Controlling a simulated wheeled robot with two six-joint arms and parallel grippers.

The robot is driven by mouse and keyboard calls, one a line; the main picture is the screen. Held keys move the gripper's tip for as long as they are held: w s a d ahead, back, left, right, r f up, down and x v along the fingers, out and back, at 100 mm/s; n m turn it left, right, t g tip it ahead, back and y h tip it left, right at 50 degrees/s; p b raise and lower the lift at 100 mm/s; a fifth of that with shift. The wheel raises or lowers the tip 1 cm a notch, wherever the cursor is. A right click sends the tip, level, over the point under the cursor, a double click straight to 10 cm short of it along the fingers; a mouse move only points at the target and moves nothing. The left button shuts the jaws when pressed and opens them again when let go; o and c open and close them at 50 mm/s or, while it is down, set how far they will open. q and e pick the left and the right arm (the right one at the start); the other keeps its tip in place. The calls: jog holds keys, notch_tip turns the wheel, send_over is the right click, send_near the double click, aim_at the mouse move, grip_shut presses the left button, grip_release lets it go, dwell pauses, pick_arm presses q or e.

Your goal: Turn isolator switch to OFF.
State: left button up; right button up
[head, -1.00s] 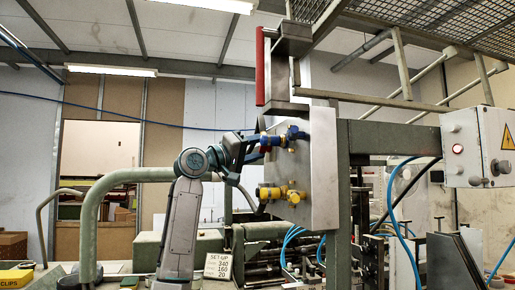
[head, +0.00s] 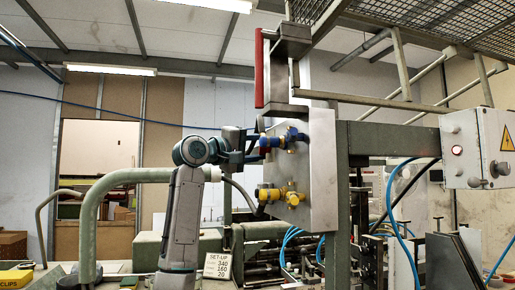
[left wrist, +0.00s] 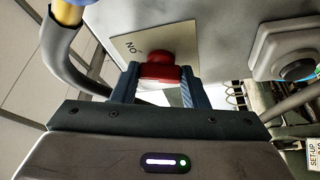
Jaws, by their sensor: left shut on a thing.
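The isolator switch, a red knob (left wrist: 160,70), sits on a pale plate (left wrist: 125,45) in the left wrist view. The plate shows "ON", tilted and upside down in the picture, to the left of the knob; I see no "OFF" text. My left gripper (left wrist: 160,88) is shut on the red knob, one dark finger on each side. In the head view, my left gripper (head: 258,150) is at the left face of the grey metal box (head: 322,165), where the knob is mostly hidden. My right gripper is not in view.
Blue (head: 291,138) and yellow (head: 282,194) fittings stick out from the box near the gripper. A dark hose (left wrist: 65,65) and a black button in a grey housing (left wrist: 297,68) flank the plate. A red bar (head: 259,68) stands above. A control box (head: 480,147) is at right.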

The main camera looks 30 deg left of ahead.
pick_arm(q)
jog(key=n+g, duration=0.1)
jog(key=n, duration=0.2)
jog(key=n+g, duration=0.2)
jog(key=n, duration=0.2)
jog(key=n+g, duration=0.2)
jog(key=n, duration=0.2)
jog(key=shift+w+r, duration=0.1)
jog(key=shift+r, duration=0.15)
dwell(0.6)
jog(key=o, duration=1)
jog(key=shift+a, duration=0.1)
jog(key=b+v, duration=0.4)
jog(key=v, duration=0.6)
jog(key=shift+s+a+r+b, duration=0.1)
jog(key=shift+s+r+b, duration=0.1)
jog(key=shift+s+b, duration=0.2)
